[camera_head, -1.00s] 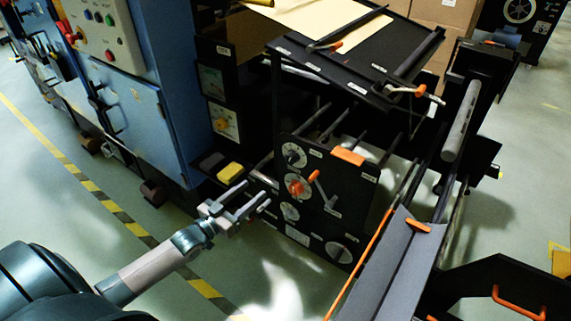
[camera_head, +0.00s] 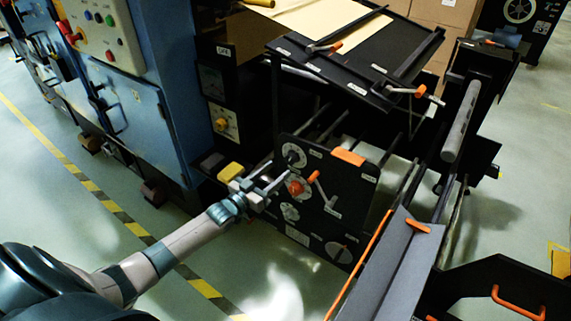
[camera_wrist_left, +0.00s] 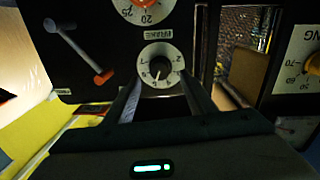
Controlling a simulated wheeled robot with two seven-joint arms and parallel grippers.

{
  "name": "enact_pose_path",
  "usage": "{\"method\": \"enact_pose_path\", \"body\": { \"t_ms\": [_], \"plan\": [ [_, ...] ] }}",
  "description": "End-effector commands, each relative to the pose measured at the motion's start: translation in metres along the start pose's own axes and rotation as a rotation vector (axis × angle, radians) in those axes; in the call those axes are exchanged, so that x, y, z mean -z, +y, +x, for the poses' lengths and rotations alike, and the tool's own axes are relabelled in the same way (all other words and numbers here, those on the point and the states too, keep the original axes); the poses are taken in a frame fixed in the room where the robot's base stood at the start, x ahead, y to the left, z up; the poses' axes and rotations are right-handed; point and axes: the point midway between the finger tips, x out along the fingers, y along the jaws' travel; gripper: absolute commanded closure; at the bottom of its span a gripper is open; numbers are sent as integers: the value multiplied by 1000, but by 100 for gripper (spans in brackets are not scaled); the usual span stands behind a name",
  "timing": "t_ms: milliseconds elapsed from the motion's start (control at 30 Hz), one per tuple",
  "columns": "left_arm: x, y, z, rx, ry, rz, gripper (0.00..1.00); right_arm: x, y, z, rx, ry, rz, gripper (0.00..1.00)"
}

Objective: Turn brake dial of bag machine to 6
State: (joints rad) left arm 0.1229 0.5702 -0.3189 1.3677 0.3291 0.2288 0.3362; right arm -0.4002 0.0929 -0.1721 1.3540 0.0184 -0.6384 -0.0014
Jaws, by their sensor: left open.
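The brake dial (camera_head: 293,155) is the upper dial on the black panel, a dark knob on a white numbered disc. In the left wrist view the brake dial (camera_wrist_left: 158,70) appears upside down, with its label beside it. Its exact setting is too small to read surely. My left gripper (camera_head: 279,176) is at the panel's left edge near the dials. In the left wrist view my left gripper (camera_wrist_left: 160,82) is open, its fingers either side of the dial, with nothing held. I cannot tell whether they touch the panel. My right gripper is not in view.
An orange dial (camera_head: 297,187) sits just below the brake dial, with an orange-tipped lever (camera_head: 318,190) to its right and another dial (camera_head: 290,212) below. A blue cabinet (camera_head: 130,110) stands left. Rods and a sloped guide (camera_head: 395,265) lie right.

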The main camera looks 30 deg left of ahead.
Motion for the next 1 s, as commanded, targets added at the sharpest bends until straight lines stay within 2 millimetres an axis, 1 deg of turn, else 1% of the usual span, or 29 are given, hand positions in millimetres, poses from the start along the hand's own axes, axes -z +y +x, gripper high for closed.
{"method": "enact_pose_path", "body": {
  "t_ms": [33,200,400,567,833,867,900,967,1000],
  "plan": [
    [1,0,10,0,2,0,50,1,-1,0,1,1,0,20],
    [0,0,33,0,1,-1,50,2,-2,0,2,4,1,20],
    [0,0,51,0,0,-1,50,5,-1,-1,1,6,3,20],
    [0,0,56,0,-1,-1,50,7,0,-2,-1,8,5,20],
    [0,0,56,0,-1,-1,50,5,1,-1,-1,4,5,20],
    [0,0,56,0,-1,-1,54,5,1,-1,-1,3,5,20],
    [0,0,56,0,0,-1,64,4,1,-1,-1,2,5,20],
    [0,0,56,0,0,-1,78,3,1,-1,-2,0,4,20],
    [0,0,56,0,0,-1,88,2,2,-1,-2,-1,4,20]
  ]
}}
